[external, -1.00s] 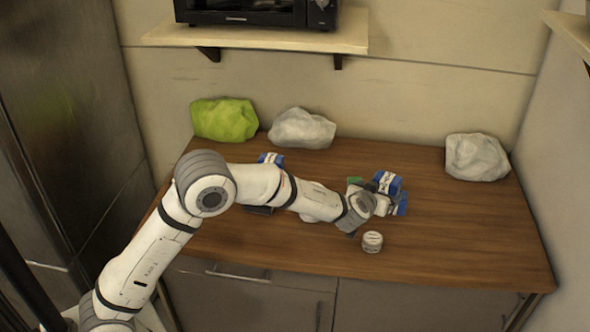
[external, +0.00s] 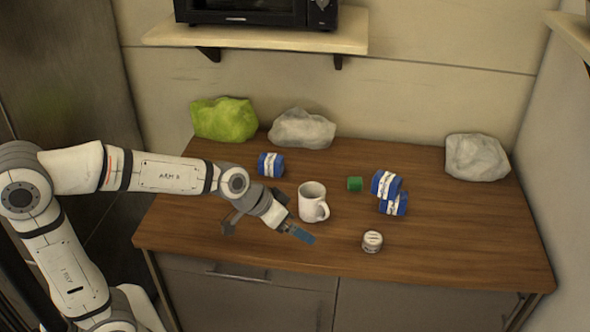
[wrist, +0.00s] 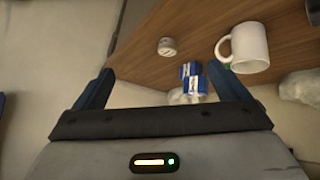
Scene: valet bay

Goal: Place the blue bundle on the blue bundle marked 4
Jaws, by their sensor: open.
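Two blue bundles with white printed bands are together at the right middle of the table. The upper blue bundle (external: 386,185) appears to rest on the lower blue bundle (external: 393,205), slightly offset and tilted. The pair also shows small in the wrist view (wrist: 193,82). A third blue bundle (external: 271,165) stands alone at the back left. I cannot read a 4 on any band. My gripper (external: 300,233) is open and empty, above the front-left of the table, well left of the pair. Its two fingers show apart in the wrist view (wrist: 163,88).
A white mug (external: 311,203) stands just right of my gripper. A green cylinder (external: 355,184) is beside the pair. A white round tin (external: 372,241) is near the front. Green (external: 224,119) and grey (external: 302,128) (external: 476,157) bags line the back. The right front is clear.

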